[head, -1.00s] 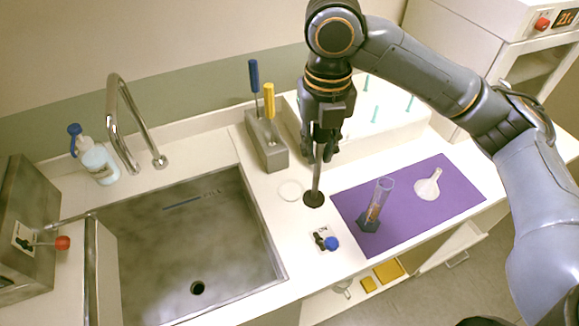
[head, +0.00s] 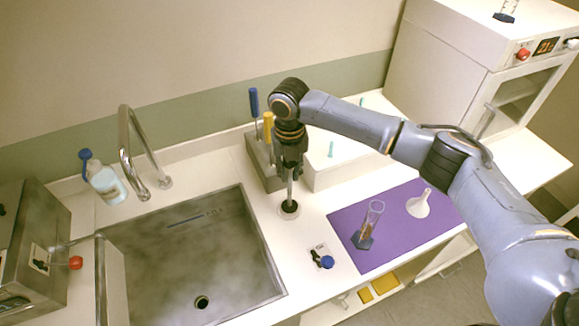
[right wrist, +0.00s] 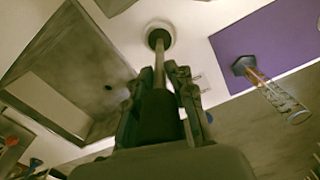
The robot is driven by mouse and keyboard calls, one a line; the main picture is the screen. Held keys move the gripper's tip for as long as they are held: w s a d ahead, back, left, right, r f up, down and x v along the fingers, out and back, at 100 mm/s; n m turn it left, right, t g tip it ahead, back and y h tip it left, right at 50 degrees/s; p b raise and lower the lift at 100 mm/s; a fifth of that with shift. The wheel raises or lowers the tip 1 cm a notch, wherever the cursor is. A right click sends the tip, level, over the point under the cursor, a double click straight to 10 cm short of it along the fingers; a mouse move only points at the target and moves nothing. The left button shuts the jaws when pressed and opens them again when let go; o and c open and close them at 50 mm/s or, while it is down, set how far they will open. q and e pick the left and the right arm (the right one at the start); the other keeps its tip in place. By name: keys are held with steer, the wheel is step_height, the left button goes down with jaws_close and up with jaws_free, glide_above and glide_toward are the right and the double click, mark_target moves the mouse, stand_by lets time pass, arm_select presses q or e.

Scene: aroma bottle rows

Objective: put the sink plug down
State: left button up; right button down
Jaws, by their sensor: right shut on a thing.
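The sink plug (head: 289,207) has a dark round disc at the foot of a thin grey upright rod. My right gripper (head: 289,172) is shut on the upper part of the rod, pointing down. The disc is at a pale ring (head: 284,215) on the white counter, just right of the sink. In the right wrist view the disc (right wrist: 159,39) lies within the outline of the pale ring (right wrist: 171,28). I cannot tell whether the disc touches it. The sink (head: 180,255) has an open drain hole (head: 201,302). My left gripper is not in view.
A grey holder (head: 262,165) with blue- and yellow-handled tools stands close behind my gripper. A blue-knobbed plate (head: 320,257) lies in front. A purple mat (head: 390,225) at right bears a cylinder (head: 371,222) and funnel (head: 419,204). A bottle (head: 106,184) stands left of the faucet (head: 128,150).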

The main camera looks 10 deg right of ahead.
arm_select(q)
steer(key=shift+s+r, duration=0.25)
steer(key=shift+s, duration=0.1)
arm_select(e)
steer(key=shift+f, duration=0.25)
steer(key=shift+f, duration=0.15)
steer(key=c, duration=1.1)
jaws_free()
